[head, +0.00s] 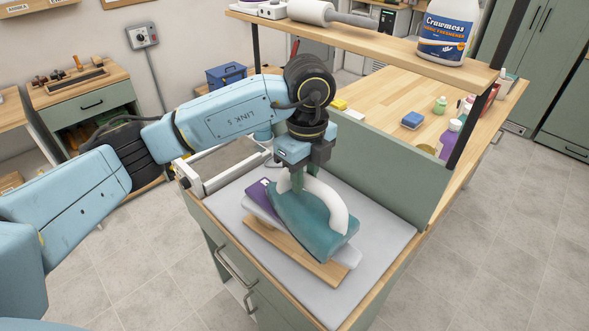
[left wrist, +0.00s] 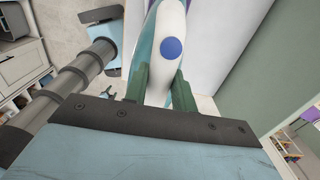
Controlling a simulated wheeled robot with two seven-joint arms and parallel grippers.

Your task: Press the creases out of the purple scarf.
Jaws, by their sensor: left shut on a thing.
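A teal iron (head: 312,222) with a thick white handle lies over a small board (head: 292,252) on the grey worktop. A purple strip, the scarf (head: 257,195), shows at the board's far left end. The iron covers most of the board, and I cannot tell how much scarf lies beneath it or whether its sole touches the cloth. My left gripper (head: 297,184) is shut on the iron's handle from above. In the left wrist view the white handle, with a blue round button, sits between the green fingers (left wrist: 162,92). My right gripper is not in view.
A green panel (head: 375,170) rises behind the worktop (head: 378,232). A shelf (head: 380,40) above holds a roller and a large softener bottle (head: 447,30). A grey-white device (head: 222,165) stands at the worktop's far left. The worktop's right and front parts are bare.

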